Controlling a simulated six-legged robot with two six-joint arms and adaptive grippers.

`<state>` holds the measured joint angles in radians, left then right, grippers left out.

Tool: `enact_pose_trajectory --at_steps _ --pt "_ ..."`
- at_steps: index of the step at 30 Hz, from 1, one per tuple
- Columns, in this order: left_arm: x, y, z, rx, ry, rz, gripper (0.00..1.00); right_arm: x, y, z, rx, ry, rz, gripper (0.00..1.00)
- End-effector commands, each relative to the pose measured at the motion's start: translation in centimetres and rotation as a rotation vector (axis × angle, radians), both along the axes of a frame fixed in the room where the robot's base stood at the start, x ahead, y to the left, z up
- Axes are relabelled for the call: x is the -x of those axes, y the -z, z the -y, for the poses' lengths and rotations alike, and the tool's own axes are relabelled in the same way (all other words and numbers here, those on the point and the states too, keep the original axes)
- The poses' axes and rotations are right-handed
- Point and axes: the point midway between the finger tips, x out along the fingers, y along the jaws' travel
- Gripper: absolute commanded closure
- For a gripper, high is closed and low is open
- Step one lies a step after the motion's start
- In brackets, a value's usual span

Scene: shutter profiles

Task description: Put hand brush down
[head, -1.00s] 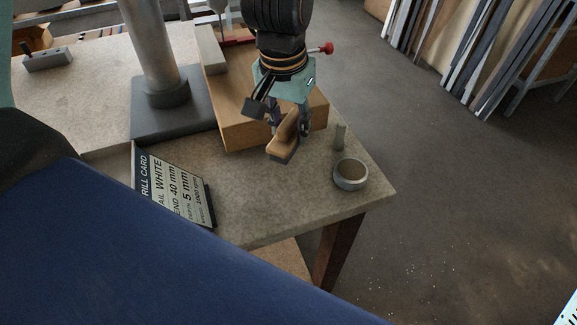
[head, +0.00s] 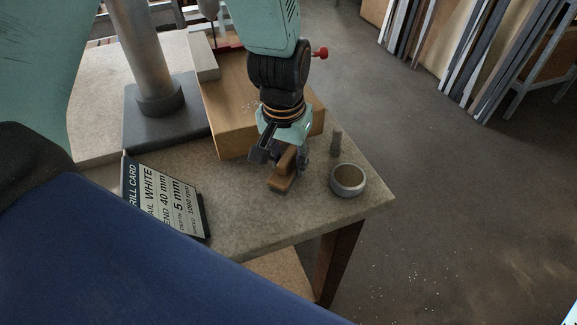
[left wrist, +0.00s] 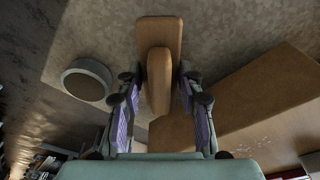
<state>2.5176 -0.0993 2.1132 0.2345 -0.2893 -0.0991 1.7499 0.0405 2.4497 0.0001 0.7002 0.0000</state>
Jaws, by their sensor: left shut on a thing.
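The hand brush (head: 284,176) has a wooden back and handle. My left gripper (head: 283,158) is shut on it, at the front right part of the grey table (head: 262,220). In the left wrist view the brush (left wrist: 159,75) sits between the two fingers (left wrist: 158,98), its far end over the table top. The brush is at or just above the table; I cannot tell whether it touches. Its bristles are mostly hidden. My right gripper is out of view.
A round grey container (head: 348,180) and a small upright cylinder (head: 337,143) stand right of the brush. A wooden box (head: 228,105) is behind it. The drill card (head: 165,200) stands at left, near the drill column (head: 140,50). The table's right edge is close.

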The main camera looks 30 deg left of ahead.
Motion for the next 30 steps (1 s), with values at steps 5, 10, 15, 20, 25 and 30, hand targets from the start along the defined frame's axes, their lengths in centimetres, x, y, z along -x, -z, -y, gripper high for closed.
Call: enact_pose_trajectory --at_steps 5,10,15,20,25,30 --pt "0.0 2.1 -0.1 0.001 -0.001 -0.002 1.0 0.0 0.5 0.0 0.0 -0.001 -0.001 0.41" --pt "-0.1 1.9 -0.1 0.001 0.0 0.0 1.0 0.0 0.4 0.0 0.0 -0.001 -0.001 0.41" --pt "-0.1 2.3 -0.1 0.001 -0.001 0.0 1.0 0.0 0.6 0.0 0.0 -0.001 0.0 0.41" --pt "-0.1 2.2 -0.1 0.001 0.0 0.0 0.5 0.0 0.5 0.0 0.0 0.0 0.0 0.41" --pt "-0.1 2.2 -0.1 0.001 0.0 0.0 0.4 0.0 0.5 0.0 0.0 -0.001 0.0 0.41" --pt "-0.1 2.2 -0.1 0.001 0.0 0.0 0.4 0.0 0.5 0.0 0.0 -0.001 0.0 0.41"
